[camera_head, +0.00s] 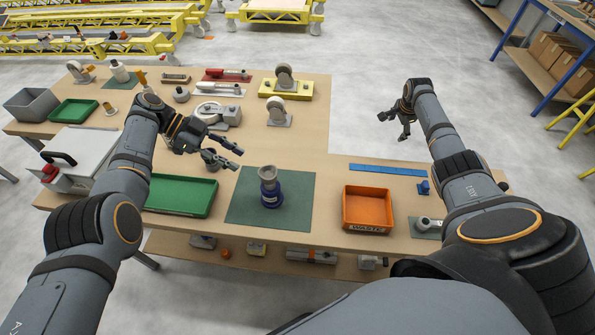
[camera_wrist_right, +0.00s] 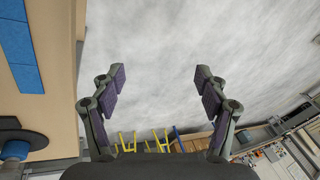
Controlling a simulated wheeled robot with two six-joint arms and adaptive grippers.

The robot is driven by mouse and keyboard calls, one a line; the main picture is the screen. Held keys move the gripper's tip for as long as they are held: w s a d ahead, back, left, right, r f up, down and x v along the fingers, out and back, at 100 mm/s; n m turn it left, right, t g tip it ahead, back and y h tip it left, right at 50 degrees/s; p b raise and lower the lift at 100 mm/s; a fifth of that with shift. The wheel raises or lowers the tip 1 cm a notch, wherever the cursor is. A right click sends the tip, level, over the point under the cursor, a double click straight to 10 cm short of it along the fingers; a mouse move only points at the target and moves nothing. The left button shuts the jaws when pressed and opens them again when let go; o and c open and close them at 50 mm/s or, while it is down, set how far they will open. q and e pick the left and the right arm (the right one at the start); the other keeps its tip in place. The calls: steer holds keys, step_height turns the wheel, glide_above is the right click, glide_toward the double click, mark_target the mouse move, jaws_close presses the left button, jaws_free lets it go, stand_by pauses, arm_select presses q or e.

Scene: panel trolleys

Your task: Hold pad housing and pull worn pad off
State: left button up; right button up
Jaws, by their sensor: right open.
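A blue pad housing (camera_head: 270,194) stands upright on a dark green mat (camera_head: 299,198) at the front middle of the bench in the head view. A grey-beige round pad (camera_head: 267,172) sits on its top. My left gripper (camera_head: 234,158) is open above the bench, behind and left of the housing, apart from it. A small grey part shows just below that gripper. My right gripper (camera_head: 392,127) is open and empty, out over the floor beyond the bench's right part. In the right wrist view its open jaws (camera_wrist_right: 160,78) have only floor between them.
An orange waste tray (camera_head: 367,225) is right of the mat, and a green tray (camera_head: 153,209) is left. A blue strip (camera_head: 387,169) lies at the right part's back edge. Casters and tools (camera_head: 222,74) crowd the bench's far part. Bare wood separates mat and waste tray.

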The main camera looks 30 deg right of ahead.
steer(key=w+a+y, duration=0.4)
steer(key=w+a, duration=0.1)
steer(key=a, duration=0.7)
steer(key=n+g+y, duration=0.2)
steer(key=n+y, duration=0.1)
steer(key=y, duration=0.5)
glide_toward(263, 195)
steer(key=w+d+f, duration=0.1)
steer(key=w+d, duration=0.1)
steer(key=d, duration=0.2)
steer(key=w+d+f, duration=0.1)
steer(key=w+d, duration=0.2)
steer(key=d, duration=0.1)
steer(key=w+d, duration=0.3)
steer(key=d, duration=0.1)
steer(key=shift+f, duration=0.4)
steer(key=s+a+g+y, duration=0.1)
steer(key=s+a, duration=0.1)
steer(key=a, duration=0.1)
steer(key=s+a+n+g+y, duration=0.1)
steer(key=a, duration=0.3)
steer(key=s+a+g+y, duration=0.1)
steer(key=s+a+y, duration=0.1)
steer(key=a, duration=0.1)
steer(key=shift+s+a+f+n, duration=0.1)
steer(key=shift+s+a+n, duration=0.1)
steer(key=shift+s+n, duration=0.15)
steer(key=x, duration=1)
steer(key=shift+s+a+f, duration=0.1)
steer(key=shift+a, duration=0.1)
